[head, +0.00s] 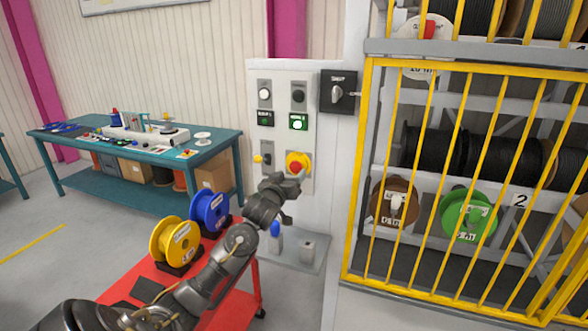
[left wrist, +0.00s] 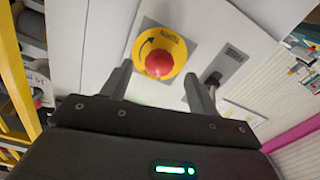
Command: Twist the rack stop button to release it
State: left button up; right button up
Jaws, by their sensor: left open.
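The rack stop button is a red mushroom knob on a yellow disc (head: 298,163), low on the white control panel (head: 257,90). In the left wrist view the red knob (left wrist: 159,65) shows with an arrow and lettering on the yellow ring around it. My left gripper (head: 287,187) is open just below and in front of the button in the head view. In the left wrist view its two fingertips (left wrist: 158,82) lie to either side of the knob, apart from it as far as I can tell. My right gripper is not in view.
A lever switch (head: 264,158) sits left of the button. A black rotary switch box (head: 338,91) is at the upper right. A yellow barred gate (head: 359,180) fronts the reel rack.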

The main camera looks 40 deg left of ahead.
aim_at(295, 170)
pick_arm(q)
jog(key=shift+x, duration=1.2)
jog(key=shift+w+a+p, duration=0.15)
jog(key=shift+w+p, duration=0.2)
jog(key=shift+w, duration=0.1)
jog(key=c, duration=1)
